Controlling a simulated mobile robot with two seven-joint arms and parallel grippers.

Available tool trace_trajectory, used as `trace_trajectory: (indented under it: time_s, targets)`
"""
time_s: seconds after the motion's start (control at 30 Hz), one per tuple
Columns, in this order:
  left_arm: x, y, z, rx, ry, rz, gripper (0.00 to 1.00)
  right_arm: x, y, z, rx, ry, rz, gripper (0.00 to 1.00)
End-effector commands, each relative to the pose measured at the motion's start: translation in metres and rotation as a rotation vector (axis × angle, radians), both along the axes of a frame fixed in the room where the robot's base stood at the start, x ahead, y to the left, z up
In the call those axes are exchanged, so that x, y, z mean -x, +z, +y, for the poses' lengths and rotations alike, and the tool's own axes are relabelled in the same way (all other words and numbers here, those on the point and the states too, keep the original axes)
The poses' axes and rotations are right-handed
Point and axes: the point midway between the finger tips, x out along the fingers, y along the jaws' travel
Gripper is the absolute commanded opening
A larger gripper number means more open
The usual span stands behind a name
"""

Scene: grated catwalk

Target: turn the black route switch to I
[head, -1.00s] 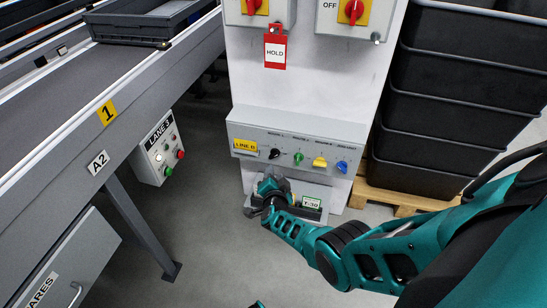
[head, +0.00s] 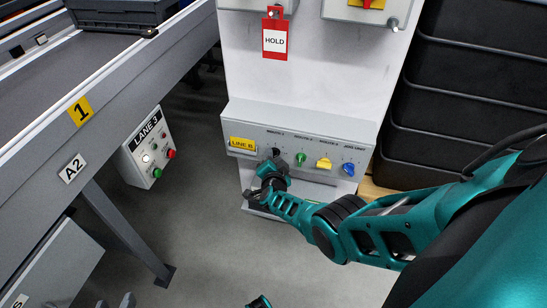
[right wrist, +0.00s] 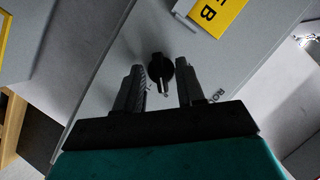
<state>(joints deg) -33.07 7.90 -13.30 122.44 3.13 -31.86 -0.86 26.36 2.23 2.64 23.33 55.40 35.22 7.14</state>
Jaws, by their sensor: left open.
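The black route switch (right wrist: 156,70) shows in the right wrist view as a round black knob with a pale pointer on the grey panel. My right gripper (right wrist: 160,78) is open, with one finger on each side of the knob and a gap on both sides. In the head view my right gripper (head: 274,158) is at the left end of the panel's knob row and largely hides the black switch. The mark it points to cannot be read. My left gripper (head: 115,302) is open at the bottom edge, far from the panel, with only its fingertips showing.
Green (head: 300,159), yellow (head: 324,163) and blue (head: 348,169) knobs sit to the right on the same panel. A LINE B label (head: 242,144) is at left. A LANE 3 box (head: 148,150) and conveyor stand left; black crates (head: 450,90) stand right.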

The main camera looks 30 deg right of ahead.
Motion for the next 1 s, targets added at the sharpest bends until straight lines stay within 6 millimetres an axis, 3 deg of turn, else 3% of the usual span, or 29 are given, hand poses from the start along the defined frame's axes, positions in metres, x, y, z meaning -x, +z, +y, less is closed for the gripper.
trace_trajectory:
  time_s: [0.17, 0.57, 1.0]
  targets:
    - [0.0003, -0.0004, 0.0002, -0.002, -0.001, 0.003, 0.43, -0.0001, 0.0004, -0.0002, 0.000, 0.000, 0.000, 0.38]
    - [0.0004, -0.0023, 0.0022, -0.006, 0.001, 0.005, 0.43, -0.0001, 0.0005, -0.0004, 0.001, -0.001, 0.000, 0.01]
    - [0.0002, -0.0016, 0.0032, -0.008, 0.003, 0.003, 0.43, -0.0007, 0.0015, -0.0009, 0.013, -0.003, 0.014, 0.00]
